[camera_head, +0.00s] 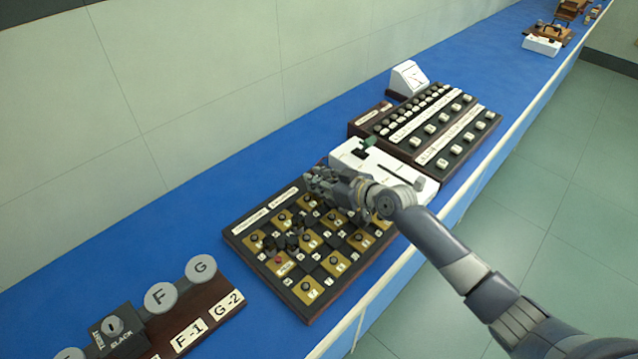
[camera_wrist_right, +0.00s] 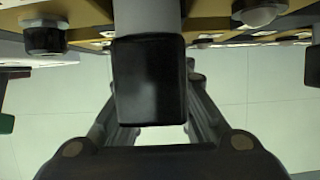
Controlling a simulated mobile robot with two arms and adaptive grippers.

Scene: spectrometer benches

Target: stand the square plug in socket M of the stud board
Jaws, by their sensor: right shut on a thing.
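The stud board (camera_head: 262,271) lies on the blue bench, with gold and black squares, round studs and small white labels. My right gripper (camera_head: 287,241) reaches over its upper left part, its dark fingers low over the squares. In the right wrist view a black square-sided plug (camera_wrist_right: 149,82) with a grey round shaft (camera_wrist_right: 148,16) fills the middle. My right gripper (camera_wrist_right: 150,115) is shut on it, and the board's squares show beyond at the top. I cannot read which socket is M, and the plug's contact with the board is hidden. My left gripper is not in view.
A white box (camera_head: 346,150) with a green part stands just behind my right arm. A dark panel with rows of buttons (camera_head: 487,121) lies beyond it. A board with grey discs F and G (camera_head: 222,298) is at lower left. Bare blue bench lies left of the stud board.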

